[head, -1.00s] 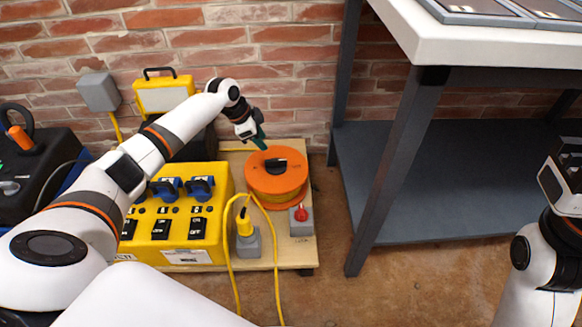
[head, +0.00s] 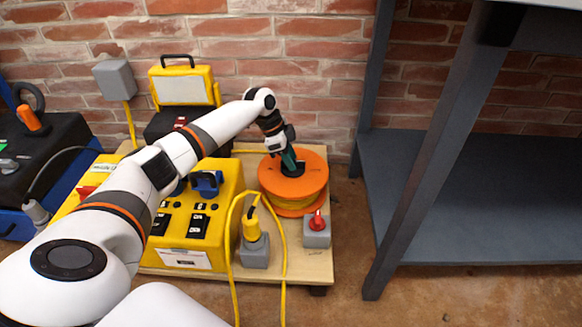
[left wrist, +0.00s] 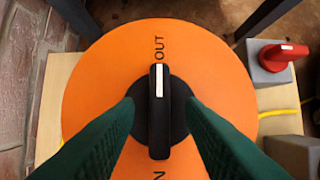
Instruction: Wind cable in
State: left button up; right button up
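An orange cable reel (head: 310,165) with yellow cable wound under its top disc stands on a wooden board. A black knob (left wrist: 159,140) sits at its centre, its white mark towards the word OUT; below, a letter N shows, the rest hidden. My left gripper (head: 290,160) is over the reel. In the left wrist view its green fingers (left wrist: 158,112) are open, one on each side of the knob's bar, with gaps. The yellow cable (head: 283,262) loops at the front of the board, by a yellow plug (head: 251,228) on a grey socket box (head: 254,252). My right gripper is out of view.
A red switch on a grey box (head: 317,232) stands close to the reel's front right; it shows in the left wrist view (left wrist: 281,55). A yellow control box (head: 190,240) lies left. A grey metal table (head: 425,160) stands right. Brick wall (head: 330,60) is behind.

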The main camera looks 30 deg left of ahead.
pick_arm(q)
jog(key=shift+w+d+f, duration=0.1)
jog(key=shift+d+f, duration=0.1)
jog(key=shift+f, duration=0.3)
